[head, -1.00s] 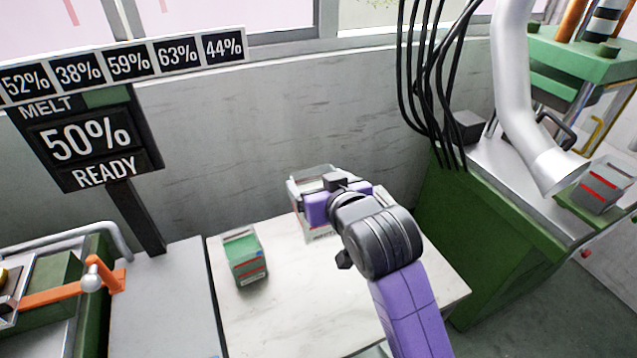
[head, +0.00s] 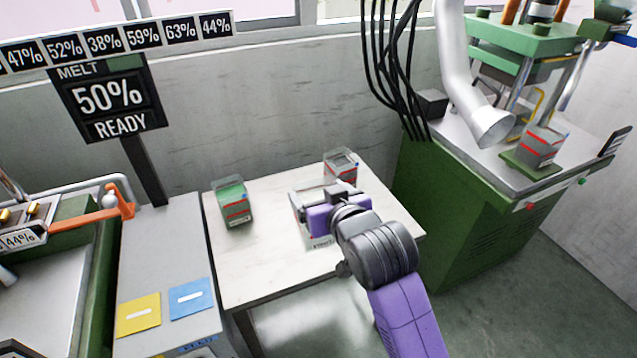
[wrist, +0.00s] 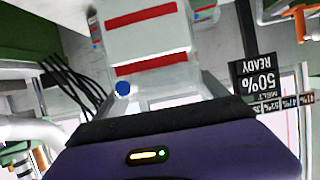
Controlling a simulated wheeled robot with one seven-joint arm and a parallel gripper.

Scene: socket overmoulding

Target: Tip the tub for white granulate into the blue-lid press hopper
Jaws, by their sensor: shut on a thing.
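My gripper (head: 325,210) is shut on a clear-walled tub (head: 314,242), partly hidden behind the jaws and wrist. In the wrist view the held tub (wrist: 147,38) shows red stripes, a blue dot and a pale inside between the two fingers. It looks roughly level above the white table; the gap is hard to judge. A blue square with a white bar (head: 192,298) lies on the grey cabinet at lower left. I cannot tell whether it is the hopper's blue lid.
A green-filled tub (head: 232,203) and a grey-looking tub (head: 341,165) stand on the white table (head: 275,275). A yellow square (head: 138,315) lies beside the blue one. Another tub (head: 540,146) stands on the green press at right. Open floor lies in front of the table.

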